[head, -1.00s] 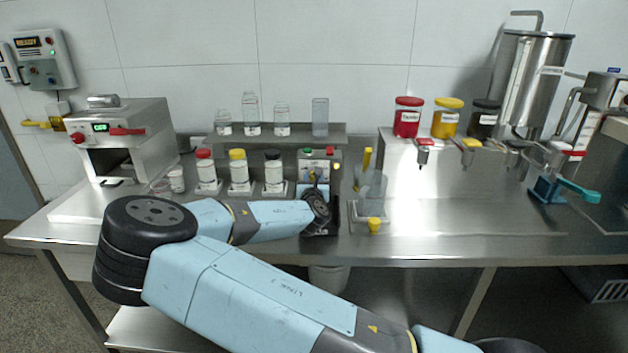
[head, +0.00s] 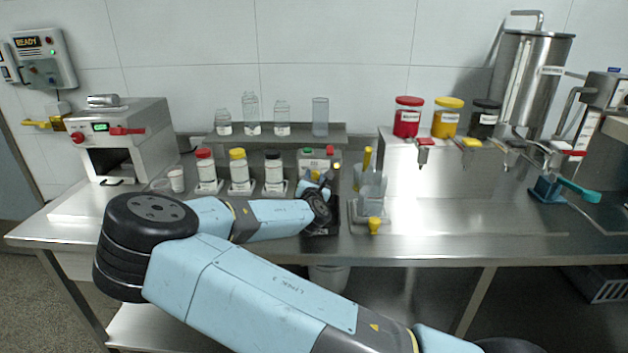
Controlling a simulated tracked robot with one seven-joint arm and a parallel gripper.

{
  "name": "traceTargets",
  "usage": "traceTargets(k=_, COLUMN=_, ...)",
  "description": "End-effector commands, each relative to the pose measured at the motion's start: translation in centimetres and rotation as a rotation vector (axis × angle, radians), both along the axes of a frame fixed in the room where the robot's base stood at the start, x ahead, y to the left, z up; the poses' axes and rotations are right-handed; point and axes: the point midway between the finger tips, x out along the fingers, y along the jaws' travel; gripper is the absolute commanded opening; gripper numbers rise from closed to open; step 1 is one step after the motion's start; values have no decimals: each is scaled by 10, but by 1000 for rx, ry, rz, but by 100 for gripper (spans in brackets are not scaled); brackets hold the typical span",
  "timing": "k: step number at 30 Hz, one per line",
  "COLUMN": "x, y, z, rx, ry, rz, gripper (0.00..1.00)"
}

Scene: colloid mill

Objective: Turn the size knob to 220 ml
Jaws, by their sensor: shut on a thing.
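The small box (head: 318,154) with a green and a red button stands at the back of the bench, in the middle of the head view. My gripper (head: 325,178) is in front of this box, at the end of my blue arm, and looks turned about its axis. It is small and partly covered by my own wrist. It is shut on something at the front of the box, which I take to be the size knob. The knob itself and any 220 ml mark are hidden or too small to read.
Jars with red (head: 205,170), yellow (head: 238,170) and black lids (head: 273,171) stand close to the left of my wrist. A clear container (head: 371,187) with yellow parts stands close to the right. The bench front at right (head: 470,235) is clear.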

Motion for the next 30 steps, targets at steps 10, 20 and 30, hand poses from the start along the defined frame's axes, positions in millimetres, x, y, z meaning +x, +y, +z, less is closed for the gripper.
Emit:
traceTargets(k=10, x=0, y=-1, z=0, rx=323, ry=-10, rz=-1, gripper=7)
traceTargets(k=20, x=0, y=-1, z=-1, rx=556, ry=-18, rz=-3, gripper=7)
traceTargets(k=30, x=0, y=-2, z=-2, rx=663, ry=-20, rz=-4, gripper=7)
